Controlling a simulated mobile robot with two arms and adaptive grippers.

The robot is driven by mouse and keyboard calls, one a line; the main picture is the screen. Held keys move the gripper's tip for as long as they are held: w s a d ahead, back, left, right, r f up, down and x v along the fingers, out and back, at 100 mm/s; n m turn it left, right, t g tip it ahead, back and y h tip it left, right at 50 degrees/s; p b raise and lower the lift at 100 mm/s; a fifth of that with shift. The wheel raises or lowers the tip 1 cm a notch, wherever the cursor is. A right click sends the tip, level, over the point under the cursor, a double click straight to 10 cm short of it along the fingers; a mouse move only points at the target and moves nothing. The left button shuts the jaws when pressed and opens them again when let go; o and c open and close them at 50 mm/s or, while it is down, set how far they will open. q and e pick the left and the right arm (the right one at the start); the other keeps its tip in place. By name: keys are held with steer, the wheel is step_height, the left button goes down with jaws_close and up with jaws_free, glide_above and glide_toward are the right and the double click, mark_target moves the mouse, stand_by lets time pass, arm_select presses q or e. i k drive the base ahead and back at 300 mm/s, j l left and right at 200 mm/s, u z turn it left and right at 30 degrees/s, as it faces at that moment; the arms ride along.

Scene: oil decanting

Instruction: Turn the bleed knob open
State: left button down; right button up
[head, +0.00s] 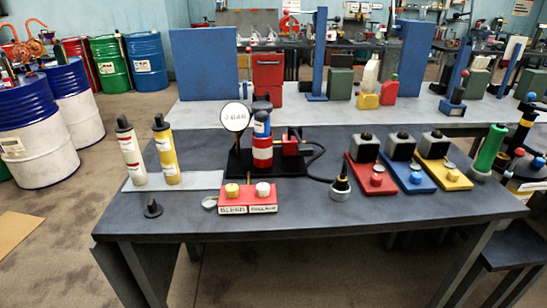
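A red control box (248,203) stands near the front edge of the dark workbench. Its left label reads BLEED, and above that label sits the yellow bleed knob (232,191). A white knob (263,189) sits beside it over a second label that is too small to read surely. I cannot tell from the picture how far either knob is turned. Behind the box, a round gauge (235,117) reads 0 BAR, next to a red-and-white banded cylinder (262,148) on a black base. Neither of my grippers is in view.
A white and a yellow bottle-like tube (165,150) stand left of the box. A small black cone (152,208) stands in front of them. A black-topped nozzle (341,185) and red, blue and yellow units (454,178) stand to the right. The bench's (290,222) front strip is clear.

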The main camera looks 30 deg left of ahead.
mark_target(231, 190)
steer(key=j+u, duration=0.15)
steer(key=u, duration=0.25)
steer(key=i+u, duration=0.15)
steer(key=u, duration=0.25)
steer(key=i+j+u, duration=0.1)
steer(key=u, duration=0.3)
steer(key=i+j+u, duration=0.1)
steer(key=u, duration=0.3)
